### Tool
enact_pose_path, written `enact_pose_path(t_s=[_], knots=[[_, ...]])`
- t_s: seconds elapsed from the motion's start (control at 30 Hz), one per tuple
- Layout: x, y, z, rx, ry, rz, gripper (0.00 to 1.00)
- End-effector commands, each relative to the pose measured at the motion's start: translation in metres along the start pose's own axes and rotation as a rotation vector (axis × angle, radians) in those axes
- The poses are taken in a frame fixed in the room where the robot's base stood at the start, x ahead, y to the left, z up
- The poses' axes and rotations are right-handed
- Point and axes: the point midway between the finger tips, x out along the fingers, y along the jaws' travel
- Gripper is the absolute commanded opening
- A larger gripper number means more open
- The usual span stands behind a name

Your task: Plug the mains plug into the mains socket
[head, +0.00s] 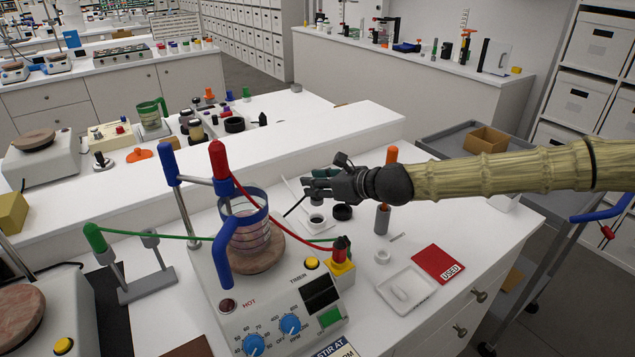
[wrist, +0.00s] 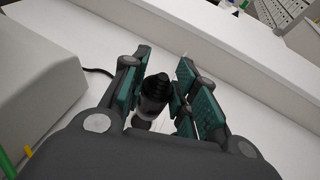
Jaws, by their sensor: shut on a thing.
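My gripper (head: 322,184) is above the white bench, right of the hot-plate stirrer. In the wrist view its green-padded fingers (wrist: 158,92) are closed around a black piece with a ribbed, tapered end, which looks like the mains plug (wrist: 154,92). The fingers hide part of it, and its pins do not show. A short black cord (head: 295,205) shows left of the gripper, and a dark cord (wrist: 98,71) also shows left of the fingers in the wrist view. I cannot make out the mains socket for certain in either view.
The stirrer (head: 270,308) carries a beaker, upright posts and red and green leads. A small jar (head: 316,220), a black ring (head: 342,212), an orange-handled tool (head: 383,218), a white tray (head: 407,294) and a red USED card (head: 439,264) are nearby. A raised ledge (head: 130,207) runs behind.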

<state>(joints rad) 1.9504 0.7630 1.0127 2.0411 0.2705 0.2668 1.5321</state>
Motion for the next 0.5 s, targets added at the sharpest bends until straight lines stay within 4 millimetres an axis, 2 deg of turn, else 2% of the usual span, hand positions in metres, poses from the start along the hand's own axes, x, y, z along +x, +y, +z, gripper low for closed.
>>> enact_pose_path(t_s=[0.1, 0.5], knots=[[0.005, 0.000, -0.012, 0.001, 0.000, 0.000, 0.05], [0.015, 0.000, -0.035, 0.000, -0.001, 0.000, 0.05]])
